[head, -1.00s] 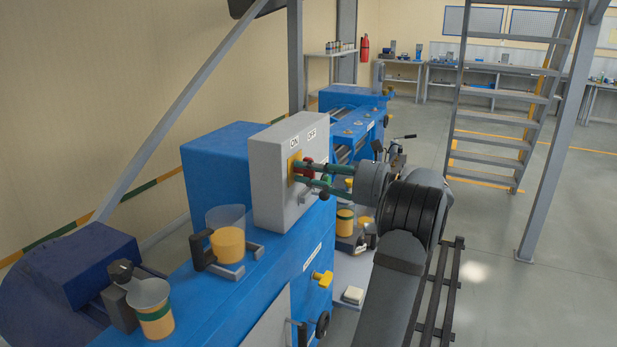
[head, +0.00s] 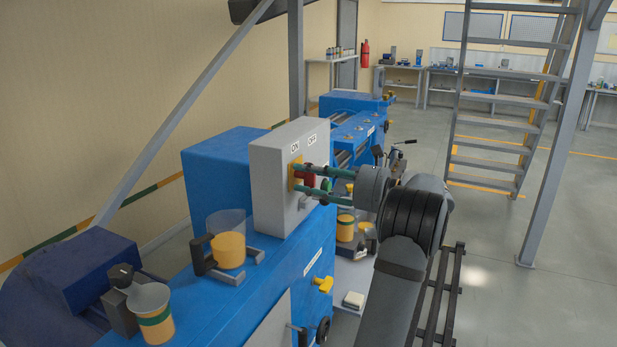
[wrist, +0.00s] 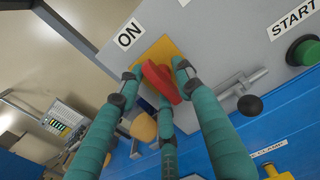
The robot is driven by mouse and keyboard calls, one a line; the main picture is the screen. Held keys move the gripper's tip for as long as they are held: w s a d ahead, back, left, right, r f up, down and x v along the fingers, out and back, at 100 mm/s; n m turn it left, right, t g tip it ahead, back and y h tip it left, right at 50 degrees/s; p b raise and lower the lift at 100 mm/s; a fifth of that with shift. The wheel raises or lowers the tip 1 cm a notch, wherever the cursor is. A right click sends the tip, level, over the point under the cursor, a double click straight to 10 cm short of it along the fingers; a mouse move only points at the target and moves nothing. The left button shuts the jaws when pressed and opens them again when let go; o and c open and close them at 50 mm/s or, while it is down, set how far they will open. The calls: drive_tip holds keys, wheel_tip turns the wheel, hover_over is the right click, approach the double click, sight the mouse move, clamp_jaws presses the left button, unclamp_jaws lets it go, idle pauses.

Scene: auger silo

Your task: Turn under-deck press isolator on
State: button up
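The isolator is a grey box (head: 275,190) with ON and OFF labels at its top. It has a red handle (head: 306,177) on a yellow plate. In the wrist view the red handle (wrist: 163,82) is tilted across the yellow plate (wrist: 162,50), below the ON label (wrist: 129,34). My gripper (head: 303,178) has teal fingers reaching to the box face. In the wrist view the fingers (wrist: 158,78) are spread around the handle. The right one looks close to or touching it; a small gap shows at the left one. The handle's base is partly hidden.
A small lever with a black ball (wrist: 249,105) and a green START button (wrist: 305,52) sit right of the handle. A yellow-filled jug (head: 229,248) and a cup (head: 153,312) stand on the blue machine (head: 205,170). A ladder (head: 505,100) stands behind; open floor lies right.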

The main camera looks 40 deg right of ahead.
drive_tip(key=v, duration=1.2)
drive_tip(key=shift+w, duration=0.1)
drive_tip(key=x, duration=1.2)
drive_tip(key=shift+p, duration=0.3)
